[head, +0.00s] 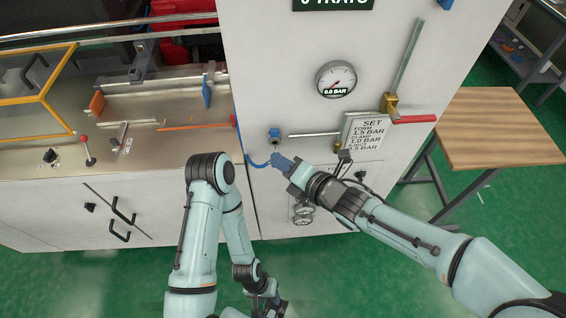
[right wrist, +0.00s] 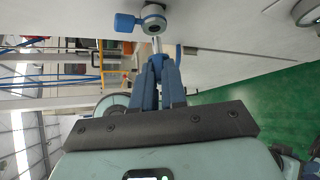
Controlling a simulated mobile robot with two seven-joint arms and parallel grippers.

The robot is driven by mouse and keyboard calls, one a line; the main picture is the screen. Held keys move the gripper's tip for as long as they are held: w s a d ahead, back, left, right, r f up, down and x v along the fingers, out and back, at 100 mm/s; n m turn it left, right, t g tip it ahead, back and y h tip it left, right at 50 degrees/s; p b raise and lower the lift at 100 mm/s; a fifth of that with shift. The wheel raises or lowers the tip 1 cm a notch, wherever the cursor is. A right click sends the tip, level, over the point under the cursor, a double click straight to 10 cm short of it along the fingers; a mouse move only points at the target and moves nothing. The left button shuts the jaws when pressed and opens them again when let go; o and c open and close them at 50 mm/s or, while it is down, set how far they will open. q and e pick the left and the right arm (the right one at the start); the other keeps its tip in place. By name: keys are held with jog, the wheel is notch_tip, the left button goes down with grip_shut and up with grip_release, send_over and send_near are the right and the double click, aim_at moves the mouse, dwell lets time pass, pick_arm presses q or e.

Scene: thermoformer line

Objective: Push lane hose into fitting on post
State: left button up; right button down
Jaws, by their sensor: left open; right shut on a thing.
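My right gripper (head: 279,162) is in front of the white cabinet face, shut on the blue hose (head: 257,164), which curves away to the left. In the right wrist view the gripper's blue fingers (right wrist: 157,68) are close together, with a small pale piece at their tips. The fitting (head: 275,134) is on the white cabinet, above the gripper. In the right wrist view the fitting (right wrist: 153,20) is a round metal body with a blue side piece, just beyond the fingertips. I cannot tell whether the hose end touches it. My left gripper (head: 268,300) is open and low, away from the hose.
A pressure gauge (head: 336,80), a red-handled valve (head: 412,119) and a settings placard (head: 362,138) are on the cabinet. A metal-topped machine (head: 55,150) stands left. A wooden table (head: 500,125) stands right. Green floor is open below.

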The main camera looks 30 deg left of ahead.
pick_arm(q)
jog(key=shift+w+r+p, duration=0.3)
jog(key=shift+r+p, duration=0.25)
jog(key=shift+r, duration=0.1)
pick_arm(e)
jog(key=shift+w+a, duration=0.45)
jog(key=shift+w, duration=0.3)
jog(key=shift+w+a, duration=0.4)
jog(key=shift+w, duration=0.3)
jog(key=c, duration=1.1)
grip_release()
jog(key=shift+r, duration=0.1)
jog(key=shift+r, duration=0.1)
jog(key=p, duration=0.2)
send_near(276, 149)
jog(key=f+v, duration=0.1)
jog(key=v, duration=0.4)
pick_arm(q)
jog(key=r, duration=0.1)
jog(key=w+r, duration=0.1)
jog(key=r, duration=0.1)
jog(key=shift+w, duration=0.3)
pick_arm(e)
jog(key=shift+d+r, duration=0.2)
jog(key=shift+d, duration=0.15)
